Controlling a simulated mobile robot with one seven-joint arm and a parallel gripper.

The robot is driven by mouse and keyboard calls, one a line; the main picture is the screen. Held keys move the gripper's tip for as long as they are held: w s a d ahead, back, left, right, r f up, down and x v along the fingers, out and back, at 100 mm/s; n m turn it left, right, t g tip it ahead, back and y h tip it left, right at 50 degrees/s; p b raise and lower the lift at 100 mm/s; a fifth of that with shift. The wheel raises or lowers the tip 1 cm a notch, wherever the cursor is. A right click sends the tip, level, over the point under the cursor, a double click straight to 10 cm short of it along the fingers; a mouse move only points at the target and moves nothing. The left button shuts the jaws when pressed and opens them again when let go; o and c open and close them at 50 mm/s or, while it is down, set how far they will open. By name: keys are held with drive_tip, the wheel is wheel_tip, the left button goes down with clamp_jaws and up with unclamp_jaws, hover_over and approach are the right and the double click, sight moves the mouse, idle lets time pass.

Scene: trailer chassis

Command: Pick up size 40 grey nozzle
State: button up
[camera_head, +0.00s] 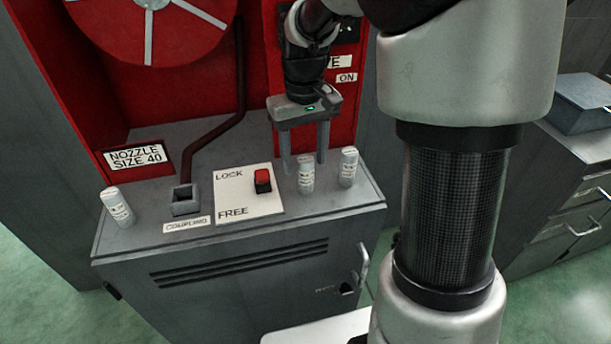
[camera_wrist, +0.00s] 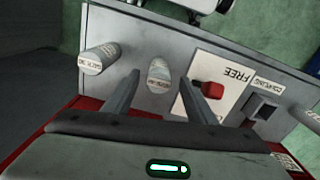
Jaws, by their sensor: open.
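Several small pale-grey labelled cylinders, the nozzles, stand on top of a grey cabinet (camera_head: 140,245). The left nozzle (camera_head: 117,208) stands alone at the cabinet's left end. The middle nozzle (camera_head: 306,178) and the right nozzle (camera_head: 348,167) stand close together at the right end. Their labels are too small to read surely. My gripper (camera_head: 304,162) is open and points down over the middle nozzle. In the wrist view my gripper (camera_wrist: 160,80) has its fingers on either side of the middle nozzle (camera_wrist: 158,70), with gaps. The right nozzle (camera_wrist: 99,58) is outside the fingers.
A red LOCK/FREE switch (camera_head: 262,181) on a white plate lies just left of the gripper. A square coupling socket (camera_head: 186,200) is further left. A sign (camera_head: 137,158) reads "NOZZLE SIZE 40". A red reel (camera_head: 150,30) and red back panel stand behind.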

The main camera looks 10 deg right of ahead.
sight(306, 175)
wheel_tip(306, 175, down, 4)
drive_tip(key=shift+d+r, duration=0.1)
drive_tip(key=shift+r, duration=0.15)
